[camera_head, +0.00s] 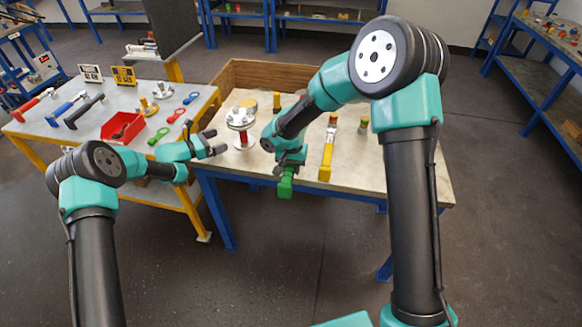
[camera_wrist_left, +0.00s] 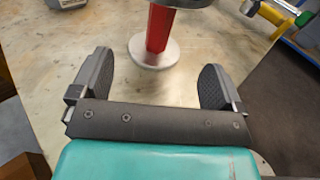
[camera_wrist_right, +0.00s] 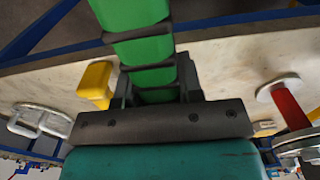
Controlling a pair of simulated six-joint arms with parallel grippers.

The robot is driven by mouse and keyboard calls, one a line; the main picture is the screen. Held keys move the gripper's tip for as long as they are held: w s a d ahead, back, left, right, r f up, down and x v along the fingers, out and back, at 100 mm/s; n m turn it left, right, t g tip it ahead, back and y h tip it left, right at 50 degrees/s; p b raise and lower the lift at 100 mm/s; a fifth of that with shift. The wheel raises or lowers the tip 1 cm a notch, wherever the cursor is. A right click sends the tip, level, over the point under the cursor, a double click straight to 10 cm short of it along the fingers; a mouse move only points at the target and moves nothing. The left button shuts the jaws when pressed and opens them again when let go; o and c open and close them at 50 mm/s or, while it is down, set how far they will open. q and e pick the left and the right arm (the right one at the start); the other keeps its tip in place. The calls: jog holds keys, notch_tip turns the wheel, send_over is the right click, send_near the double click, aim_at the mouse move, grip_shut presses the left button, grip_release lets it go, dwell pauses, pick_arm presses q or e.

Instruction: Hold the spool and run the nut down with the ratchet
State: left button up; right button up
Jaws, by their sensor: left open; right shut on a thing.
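The spool stands upright on the near table, with a red column (camera_head: 243,138) between pale metal flanges (camera_head: 240,118). In the left wrist view the red column (camera_wrist_left: 159,30) rises from its round base flange (camera_wrist_left: 154,52), ahead of my left gripper (camera_wrist_left: 157,75). That gripper (camera_head: 214,143) is open and empty, its fingers pointing at the spool without touching it. My right gripper (camera_head: 288,162) is shut on a green handle (camera_head: 286,184), apparently the ratchet's, at the table's front edge. The handle (camera_wrist_right: 145,48) also fills the right wrist view; its working head and the nut cannot be made out.
A yellow-handled tool (camera_head: 326,158) lies right of my right gripper. A wooden-sided bin (camera_head: 265,76) stands at the back. The left table (camera_head: 85,130) carries hammers, a red tray (camera_head: 122,127) and coloured rings. The table's front right is clear.

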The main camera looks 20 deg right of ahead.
aim_at(242, 142)
pick_arm(q)
jog(key=shift+x, duration=4.95)
jog(key=c, duration=1.4)
